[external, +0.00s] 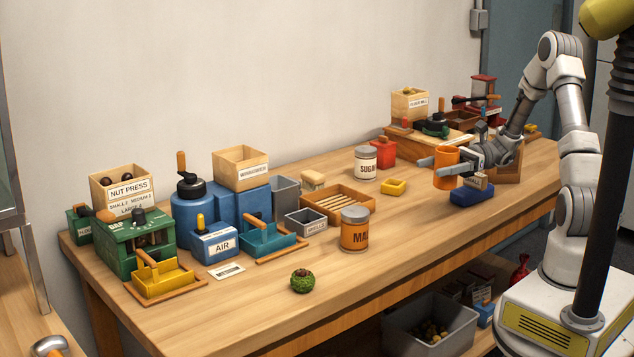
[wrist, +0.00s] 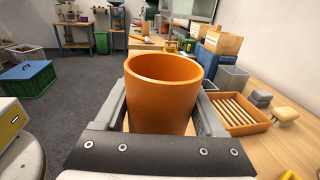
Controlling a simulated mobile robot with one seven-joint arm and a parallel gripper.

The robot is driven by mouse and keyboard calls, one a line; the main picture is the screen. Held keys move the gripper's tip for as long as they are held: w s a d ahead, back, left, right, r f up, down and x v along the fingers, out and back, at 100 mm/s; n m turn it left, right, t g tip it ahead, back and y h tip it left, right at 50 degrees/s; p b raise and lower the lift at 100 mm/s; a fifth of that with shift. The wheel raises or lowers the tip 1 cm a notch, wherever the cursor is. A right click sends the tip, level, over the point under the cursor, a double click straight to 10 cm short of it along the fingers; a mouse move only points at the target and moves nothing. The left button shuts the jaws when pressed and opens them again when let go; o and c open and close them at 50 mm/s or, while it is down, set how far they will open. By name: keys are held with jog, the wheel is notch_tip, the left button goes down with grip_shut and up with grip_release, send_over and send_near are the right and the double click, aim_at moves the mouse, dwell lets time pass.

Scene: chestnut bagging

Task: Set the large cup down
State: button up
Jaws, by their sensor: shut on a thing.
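The large cup is a plain orange cup (external: 446,160) near the right part of the workbench. It also shows in the wrist view (wrist: 163,95), upright with its open rim up. My gripper (external: 438,167) is shut on it, with one finger on each side of the cup.
A sugar jar (external: 366,163), a red box (external: 383,152) and a small yellow tray (external: 393,187) stand left of the cup. A slatted wooden tray (external: 338,202) and an orange malt jar (external: 354,229) are farther left. The bench front (external: 400,238) has clear room.

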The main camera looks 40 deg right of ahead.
jog(key=w+a+f+m+t+b, duration=0.1)
jog(key=w+a+b, duration=0.1)
jog(key=w+a, duration=0.45)
jog(key=w+a+f+t+b, duration=0.15)
jog(key=w+a, duration=0.25)
jog(key=a, duration=0.6)
jog(key=w+a+m+b, duration=0.1)
jog(key=w+a+b, duration=0.2)
jog(key=w+a, duration=0.35)
jog(key=s+a+r+h+b, duration=0.1)
jog(key=s+a+b, duration=0.25)
jog(key=a, duration=1.15)
jog(key=s+a+r+b, duration=0.2)
jog(key=s+a, duration=0.3)
jog(key=a, duration=1.1)
jog(key=shift+t, duration=0.45)
jog(key=s+a+f+b, duration=0.1)
jog(key=a+f, duration=0.1)
jog(key=a, duration=0.1)
jog(key=s+a+f+b, duration=0.1)
jog(key=s+a+f, duration=0.1)
jog(key=a+f, duration=0.1)
jog(key=s+a+f+b, duration=0.1)
jog(key=s+a+f, duration=0.1)
jog(key=a, duration=0.2)
jog(key=shift+a+f, duration=0.15)
jog(key=shift+a, duration=0.25)
jog(key=shift+f+b, duration=0.85)
jog(key=shift+f, duration=1.05)
